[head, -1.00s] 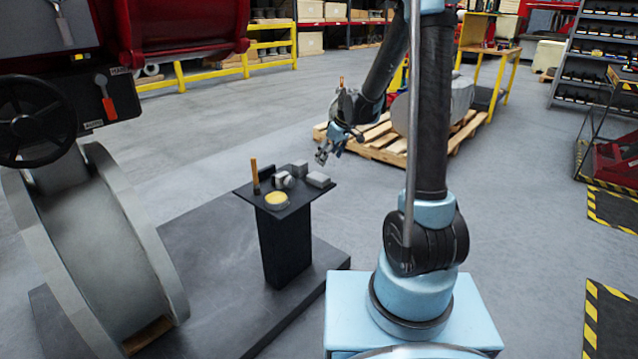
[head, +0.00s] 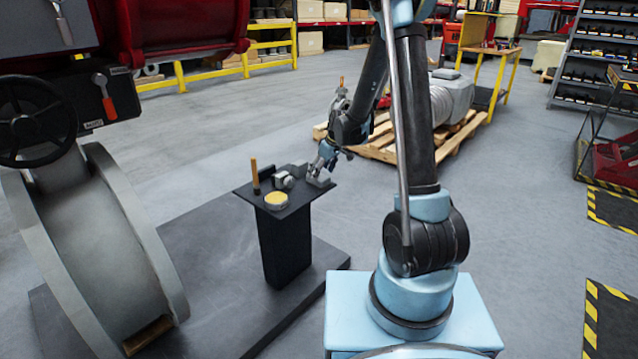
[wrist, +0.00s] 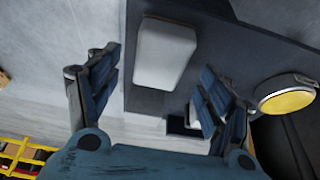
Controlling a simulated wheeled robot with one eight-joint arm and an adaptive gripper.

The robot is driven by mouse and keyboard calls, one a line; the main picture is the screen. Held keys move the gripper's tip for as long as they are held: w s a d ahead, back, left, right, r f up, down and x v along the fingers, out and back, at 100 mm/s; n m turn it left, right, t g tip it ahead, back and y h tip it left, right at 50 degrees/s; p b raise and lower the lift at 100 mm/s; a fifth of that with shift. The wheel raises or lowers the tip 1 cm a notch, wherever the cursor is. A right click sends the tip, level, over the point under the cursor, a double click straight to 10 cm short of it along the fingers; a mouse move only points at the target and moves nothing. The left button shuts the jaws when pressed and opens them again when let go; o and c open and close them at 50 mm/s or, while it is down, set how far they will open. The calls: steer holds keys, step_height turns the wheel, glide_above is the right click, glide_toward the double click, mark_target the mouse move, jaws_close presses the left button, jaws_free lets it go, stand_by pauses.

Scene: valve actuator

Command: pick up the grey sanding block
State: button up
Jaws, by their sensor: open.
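The sanding block, a pale grey rectangular block (wrist: 165,52), lies on the small dark stand in the wrist view. In the head view it shows partly at the stand's right end (head: 321,183), largely covered by my gripper (head: 319,171). My gripper is open and points down over it. In the wrist view one blue finger is on each side of the block's near end, with gaps on both sides and nothing held. I cannot tell how high the fingertips are above the stand.
On the same stand top (head: 252,198) are a round tin with a yellow top (head: 276,200), a small silvery part (head: 284,180) and an upright wooden-coloured handle (head: 255,176). A large grey valve body with a handwheel (head: 35,120) stands to the left. Open floor lies behind the stand.

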steer(key=shift+x, duration=1.2)
steer(key=shift+f, duration=0.25)
steer(key=c, duration=1.2)
